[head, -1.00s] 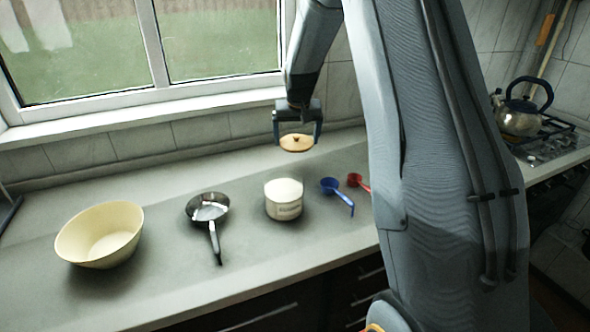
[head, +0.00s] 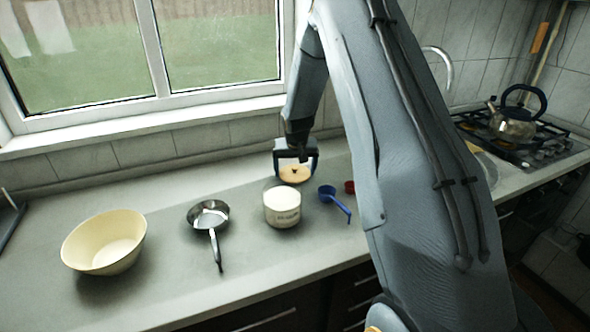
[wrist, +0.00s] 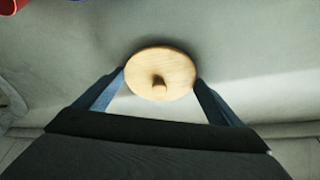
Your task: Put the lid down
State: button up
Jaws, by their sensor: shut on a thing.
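The lid (head: 294,174) is a round, pale wooden disc with a small knob on top. It also shows in the wrist view (wrist: 172,66), with a finger at each side of its rim. My gripper (head: 296,170) is shut on the lid, just behind the pot, low near the counter. Whether the lid touches the counter I cannot tell. The white enamel pot (head: 283,214) stands upright on the counter with dark lettering on its side. Its pale top faces up, and the lid is apart from it.
On the counter (head: 160,290) stand a cream bowl (head: 104,243) at the left and a small dark-handled pan (head: 208,216) beside the pot. A blue scoop (head: 328,193) and a red scoop (head: 349,187) lie right of the pot. A kettle (head: 513,123) stands on the hob.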

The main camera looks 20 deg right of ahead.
jog(key=shift+f, duration=0.15)
jog(key=o, duration=0.8)
jog(key=shift+o, duration=0.2)
jog(key=b+v, duration=0.3)
jog(key=v, duration=0.9)
